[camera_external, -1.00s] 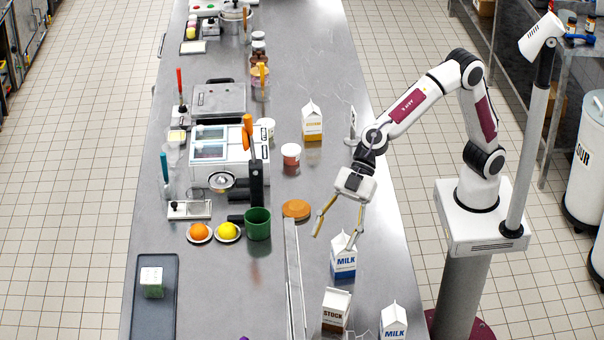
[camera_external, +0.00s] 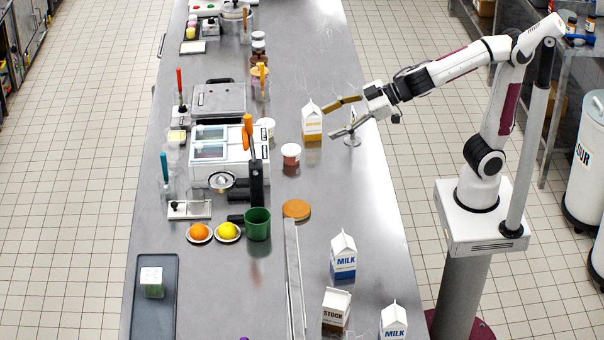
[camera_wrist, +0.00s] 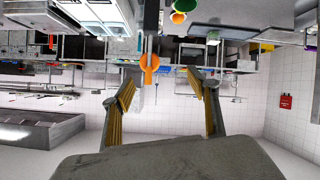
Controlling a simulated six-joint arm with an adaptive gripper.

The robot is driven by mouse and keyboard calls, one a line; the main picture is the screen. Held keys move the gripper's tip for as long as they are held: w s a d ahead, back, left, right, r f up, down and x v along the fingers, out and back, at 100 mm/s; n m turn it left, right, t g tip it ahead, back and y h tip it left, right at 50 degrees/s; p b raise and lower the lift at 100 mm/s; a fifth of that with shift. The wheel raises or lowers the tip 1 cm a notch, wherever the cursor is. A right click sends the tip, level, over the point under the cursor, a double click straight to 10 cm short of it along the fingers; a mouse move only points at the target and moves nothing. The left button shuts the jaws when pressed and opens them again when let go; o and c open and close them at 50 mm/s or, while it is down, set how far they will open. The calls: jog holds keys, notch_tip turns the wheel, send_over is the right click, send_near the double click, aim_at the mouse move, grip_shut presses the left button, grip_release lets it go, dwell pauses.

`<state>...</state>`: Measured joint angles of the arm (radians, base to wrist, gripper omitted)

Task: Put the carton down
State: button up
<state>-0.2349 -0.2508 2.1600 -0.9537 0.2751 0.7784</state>
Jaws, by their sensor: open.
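Several cartons stand upright on the steel counter (camera_external: 270,290). A blue-and-white milk carton (camera_external: 344,262) stands right of the metal rail, with a stock carton (camera_external: 336,309) and a second milk carton (camera_external: 394,322) nearer the camera. A yellow-and-white carton (camera_external: 312,124) stands farther back. My gripper (camera_external: 327,122) is open and empty, its fingers pointing left toward the yellow carton in the external view. I cannot tell whether a finger touches it. In the wrist view my gripper (camera_wrist: 162,88) has its two fingers spread with no carton between them.
A small stand (camera_external: 352,139) is partly hidden by my gripper. The counter between the yellow and milk cartons is clear on the right.

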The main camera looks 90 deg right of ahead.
jog(key=s+d+f+m+g+h, duration=0.1)
jog(key=s+d+f+g, duration=0.1)
jog(key=s+d+f, duration=0.3)
jog(key=s+d+f+m+g+h, duration=0.1)
jog(key=s+d+m, duration=0.15)
jog(key=s, duration=0.55)
jog(key=s+a+f+g+y, duration=0.1)
jog(key=s+f, duration=0.6)
jog(key=s, duration=0.7)
jog(key=g+y, duration=0.1)
jog(key=g, duration=0.1)
jog(key=shift+s+a+f+g, duration=0.2)
jog(key=shift+a+g, duration=0.15)
jog(key=shift+g, duration=0.05)
